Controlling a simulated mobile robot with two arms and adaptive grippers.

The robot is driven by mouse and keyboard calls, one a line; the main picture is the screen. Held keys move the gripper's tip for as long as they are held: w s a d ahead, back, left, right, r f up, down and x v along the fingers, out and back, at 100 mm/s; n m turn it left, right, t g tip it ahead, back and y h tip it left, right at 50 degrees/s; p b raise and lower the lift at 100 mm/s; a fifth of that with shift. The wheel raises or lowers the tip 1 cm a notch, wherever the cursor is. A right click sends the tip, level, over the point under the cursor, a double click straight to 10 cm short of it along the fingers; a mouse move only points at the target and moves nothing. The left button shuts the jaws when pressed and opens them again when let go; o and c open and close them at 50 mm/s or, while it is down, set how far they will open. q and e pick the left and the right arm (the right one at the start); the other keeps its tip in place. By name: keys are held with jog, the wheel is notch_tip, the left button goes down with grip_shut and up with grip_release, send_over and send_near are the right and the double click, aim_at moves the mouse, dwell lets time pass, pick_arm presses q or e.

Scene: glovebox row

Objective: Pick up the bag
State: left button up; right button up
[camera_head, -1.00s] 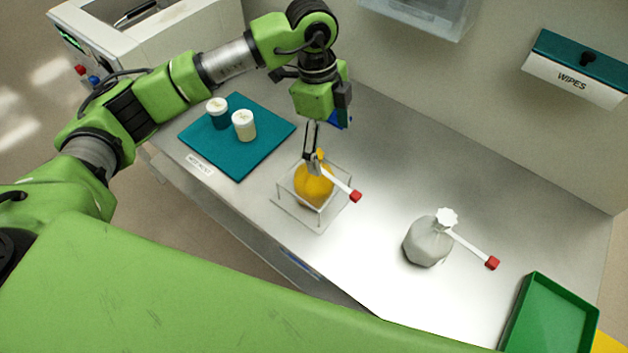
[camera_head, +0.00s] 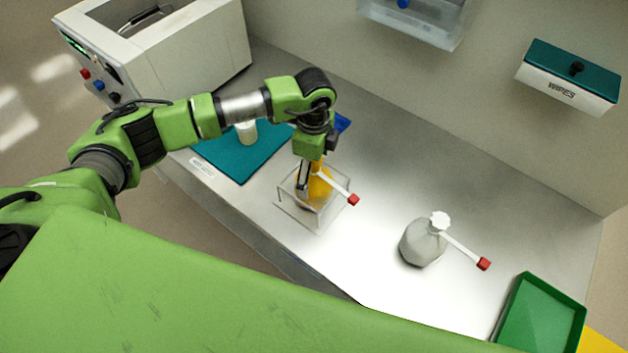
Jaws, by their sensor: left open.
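A yellow bag (camera_head: 320,187) with a white tie ending in a red tip stands inside a clear open box (camera_head: 318,219) on the bench. My left gripper (camera_head: 304,188) is open and points down at the bag's left side, with its fingers inside or over the box. The wrist and fingers hide part of the bag's neck, and I cannot tell whether they touch it. A second bag, grey (camera_head: 421,245), with a gathered white top and a red-tipped tie, stands apart to the right on the bare bench. My right gripper is not in view.
A teal mat (camera_head: 238,166) with a white-lidded jar (camera_head: 246,132) lies behind my left arm. A green tray (camera_head: 541,315) is at the lower right. A wipes box (camera_head: 568,78) and a clear bin (camera_head: 420,22) are on the wall. The bench between the grey bag and the wall is clear.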

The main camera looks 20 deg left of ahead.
pick_arm(q)
jog(key=shift+f, duration=1.2)
jog(key=c, duration=1.5)
jog(key=shift+r, duration=0.1)
jog(key=shift+c, duration=0.2)
